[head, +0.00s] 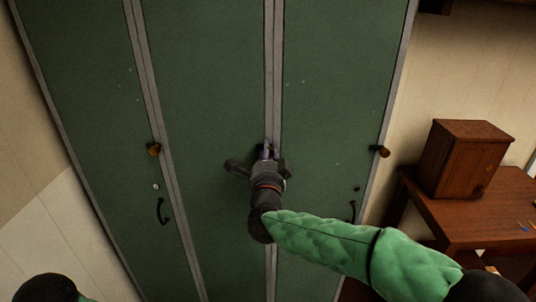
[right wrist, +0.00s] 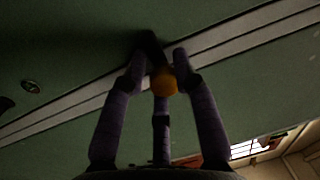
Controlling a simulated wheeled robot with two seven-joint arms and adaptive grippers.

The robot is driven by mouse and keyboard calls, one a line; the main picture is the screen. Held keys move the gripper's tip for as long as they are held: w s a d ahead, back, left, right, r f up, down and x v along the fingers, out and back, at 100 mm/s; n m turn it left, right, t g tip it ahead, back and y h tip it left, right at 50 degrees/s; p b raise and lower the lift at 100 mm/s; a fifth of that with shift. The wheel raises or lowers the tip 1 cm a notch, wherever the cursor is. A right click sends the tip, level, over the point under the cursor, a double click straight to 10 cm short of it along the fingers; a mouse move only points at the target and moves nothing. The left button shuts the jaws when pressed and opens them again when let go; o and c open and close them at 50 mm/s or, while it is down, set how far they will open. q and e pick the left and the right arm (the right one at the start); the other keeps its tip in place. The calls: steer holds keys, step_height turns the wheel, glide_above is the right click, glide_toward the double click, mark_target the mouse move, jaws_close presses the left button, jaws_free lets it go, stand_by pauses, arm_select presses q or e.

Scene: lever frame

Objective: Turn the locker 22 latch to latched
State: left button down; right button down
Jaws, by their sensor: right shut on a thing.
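A bank of green lockers with three tall doors (head: 205,75) fills the head view; no door number can be read. My right gripper (head: 267,152) is at the right edge of the middle door and hides most of its latch. In the right wrist view my purple fingers (right wrist: 158,72) are shut around that latch, whose orange knob (right wrist: 165,83) shows between the fingertips. A dark part of the latch (right wrist: 150,45) reaches beyond them along the grey door edge. My left gripper is not in view.
Similar latches with brown knobs are on the left door (head: 153,149) and right door (head: 379,151). The left door has a black curved handle (head: 162,211). A wooden box (head: 463,160) stands on a brown desk (head: 450,215) at the right.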

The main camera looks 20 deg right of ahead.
steer(key=shift+d+r, duration=0.1)
steer(key=shift+r, duration=0.25)
steer(key=c, duration=1)
jaws_free()
steer(key=shift+d, duration=0.1)
steer(key=shift+c, duration=0.2)
steer(key=shift+f, duration=0.15)
steer(key=shift+s+a, duration=0.15)
steer(key=shift+a, duration=0.05)
steer(key=v, duration=1.1)
steer(key=shift+s+f, duration=0.15)
steer(key=shift+s, duration=0.2)
steer(key=shift+a, duration=0.1)
